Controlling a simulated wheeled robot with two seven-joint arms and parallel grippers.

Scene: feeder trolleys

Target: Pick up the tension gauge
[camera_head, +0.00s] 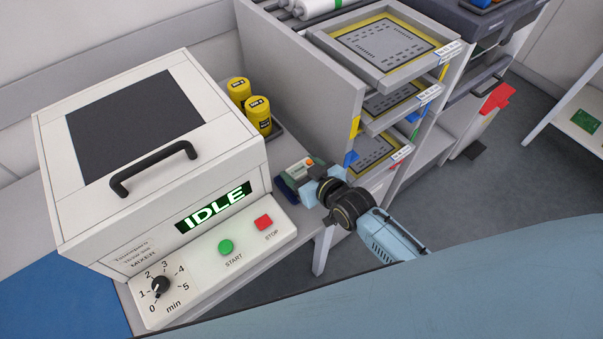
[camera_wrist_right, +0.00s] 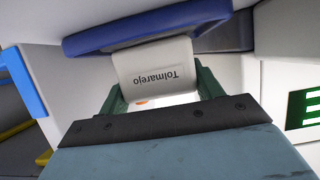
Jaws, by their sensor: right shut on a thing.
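The tension gauge, a white body with a dark blue end and the word "Tolmarejo", shows upside down in the right wrist view (camera_wrist_right: 155,68). The dark green fingers of my right gripper (camera_wrist_right: 157,92) are shut on its white body, one on each side. In the head view the gauge (camera_head: 295,171) is small and partly hidden by my right gripper (camera_head: 304,180), at the right end of the bench beside the mixer. I cannot tell whether the gauge touches the bench. My left gripper is not in view.
The mixer (camera_head: 150,204), its display reading IDLE, stands close on the left. Two yellow canisters (camera_head: 248,105) stand behind the gauge. A grey rack with stencil trays (camera_head: 402,82) rises to the right. Open floor (camera_head: 500,170) lies farther right.

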